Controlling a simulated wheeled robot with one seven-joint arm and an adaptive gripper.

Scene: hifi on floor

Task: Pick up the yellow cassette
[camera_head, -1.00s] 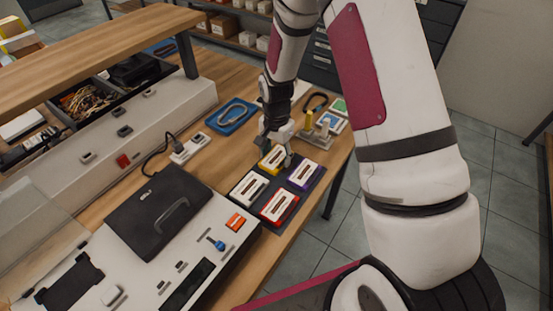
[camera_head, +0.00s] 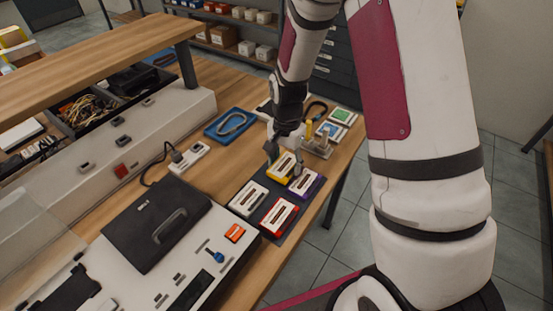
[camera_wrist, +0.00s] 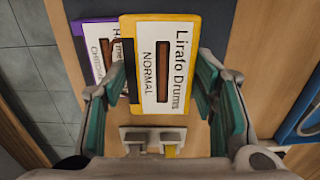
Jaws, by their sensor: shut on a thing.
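The yellow cassette (camera_head: 284,167) has a white label reading "Lirafo Drums NORMAL". In the wrist view the yellow cassette (camera_wrist: 178,50) lies between the fingers of my gripper (camera_wrist: 164,85), which is shut on its two sides. In the head view my gripper (camera_head: 284,160) reaches down over it from above. The cassette appears slightly raised over the dark mat (camera_head: 268,183) and overlaps the purple cassette (camera_wrist: 88,35) in the wrist view. The purple cassette (camera_head: 306,184) sits close by at the right. The gap under the yellow cassette is hidden.
A white cassette (camera_head: 248,199) and a red cassette (camera_head: 280,217) lie on the mat in front. A blue tray (camera_head: 231,123) is at the back left. A small stand (camera_head: 318,143) is just behind my gripper. The table's right edge is near.

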